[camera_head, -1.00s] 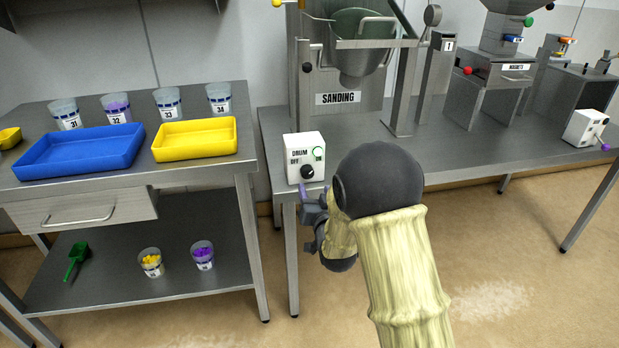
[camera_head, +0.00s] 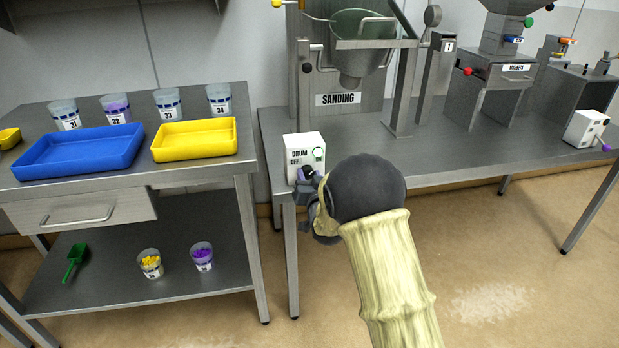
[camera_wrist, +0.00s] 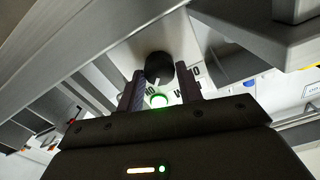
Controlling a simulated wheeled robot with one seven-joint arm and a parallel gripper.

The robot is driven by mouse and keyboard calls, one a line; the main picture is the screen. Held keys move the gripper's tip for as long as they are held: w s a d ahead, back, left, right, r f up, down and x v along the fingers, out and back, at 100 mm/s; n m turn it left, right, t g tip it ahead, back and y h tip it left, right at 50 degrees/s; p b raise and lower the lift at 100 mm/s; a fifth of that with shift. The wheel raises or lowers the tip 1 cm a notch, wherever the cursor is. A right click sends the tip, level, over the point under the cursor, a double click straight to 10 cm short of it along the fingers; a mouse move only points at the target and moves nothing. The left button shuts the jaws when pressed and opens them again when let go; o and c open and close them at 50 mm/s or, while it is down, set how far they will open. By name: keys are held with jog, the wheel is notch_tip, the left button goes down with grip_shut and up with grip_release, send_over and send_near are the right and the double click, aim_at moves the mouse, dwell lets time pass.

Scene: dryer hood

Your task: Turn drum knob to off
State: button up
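The white drum box (camera_head: 304,150) stands at the left front corner of the right table, with "DRUM", "OFF" and a green-ringed light (camera_head: 318,154) on its face. My gripper (camera_head: 307,178) is at the front of the box and covers the knob in the head view. In the wrist view, the black knob (camera_wrist: 159,66) shows between the two fingertips of my gripper (camera_wrist: 159,76). The fingers are apart, with a gap on each side of the knob. The green light (camera_wrist: 158,100) glows near the knob. Fingertip depth over the knob is hard to tell.
The sanding machine (camera_head: 345,85) stands behind the box. The left table (camera_head: 130,190) holds a blue tray (camera_head: 78,172), a yellow tray (camera_head: 194,156) and several cups. Another white control box (camera_head: 585,129) is at the right table's far end.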

jog(key=c, duration=0.5)
jog(key=shift+o, duration=0.2)
jog(key=shift+n, duration=0.4)
jog(key=n+b, duration=0.1)
jog(key=n, duration=0.2)
jog(key=shift+a, duration=0.1)
jog(key=n+b, duration=0.1)
jog(key=n, duration=0.3)
jog(key=shift+a+n+b, duration=0.1)
jog(key=shift+n+b, duration=0.25)
jog(key=shift+n, duration=0.05)
jog(key=n, duration=0.4)
jog(key=shift+s+f+n+b, duration=0.1)
jog(key=shift+n+b, duration=0.2)
jog(key=shift+b, duration=0.1)
jog(key=n, duration=0.4)
jog(key=shift+a+n, duration=0.1)
jog(key=shift+n, duration=0.3)
